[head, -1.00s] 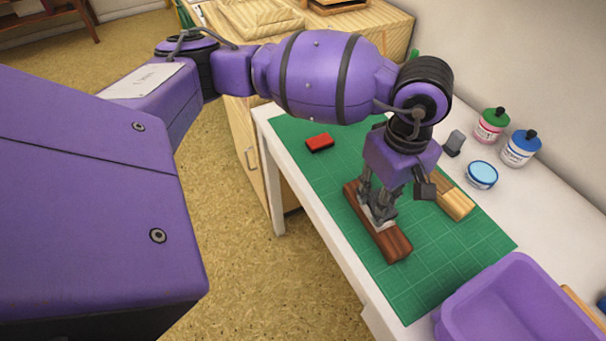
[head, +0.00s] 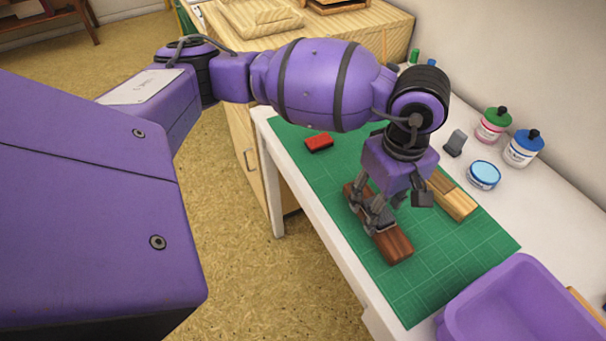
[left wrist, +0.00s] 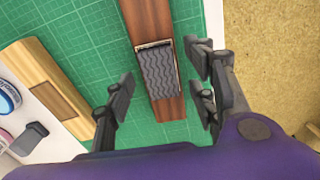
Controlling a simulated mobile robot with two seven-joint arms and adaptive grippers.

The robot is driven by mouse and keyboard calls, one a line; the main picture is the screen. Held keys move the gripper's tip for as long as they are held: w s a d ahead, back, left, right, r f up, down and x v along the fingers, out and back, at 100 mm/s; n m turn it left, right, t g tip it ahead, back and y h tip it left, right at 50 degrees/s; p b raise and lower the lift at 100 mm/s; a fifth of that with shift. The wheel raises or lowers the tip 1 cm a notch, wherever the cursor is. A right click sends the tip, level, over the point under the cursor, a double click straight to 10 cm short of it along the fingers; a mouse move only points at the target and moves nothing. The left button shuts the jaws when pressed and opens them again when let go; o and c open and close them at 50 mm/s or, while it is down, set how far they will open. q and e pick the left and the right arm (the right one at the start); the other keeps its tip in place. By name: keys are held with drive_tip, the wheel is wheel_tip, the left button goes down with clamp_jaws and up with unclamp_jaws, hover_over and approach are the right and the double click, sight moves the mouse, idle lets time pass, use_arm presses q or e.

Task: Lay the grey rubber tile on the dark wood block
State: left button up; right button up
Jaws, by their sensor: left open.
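The dark wood block (head: 396,248) lies on the green cutting mat; it also shows in the left wrist view (left wrist: 149,18). The grey rubber tile (left wrist: 158,70), with a wavy pattern and a pale edge, lies on the block's top, roughly in line with it. In the head view my fingers largely hide the tile. My left gripper (head: 370,212) is over the block, fingers pointing down. In the left wrist view its open fingers (left wrist: 160,88) stand apart on both sides of block and tile, with nothing held. My right gripper is not in view.
A light wood block (head: 455,198) and a red block (head: 319,143) lie on the green mat (head: 450,255). Bottles, a blue-lidded round tub (head: 484,175) and a grey object (head: 455,142) stand toward the wall. A purple bin (head: 520,300) is at the front right.

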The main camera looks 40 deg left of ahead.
use_arm(q)
drive_tip(key=shift+r, duration=0.15)
wheel_tip(320, 180, up, 12)
idle(0.4)
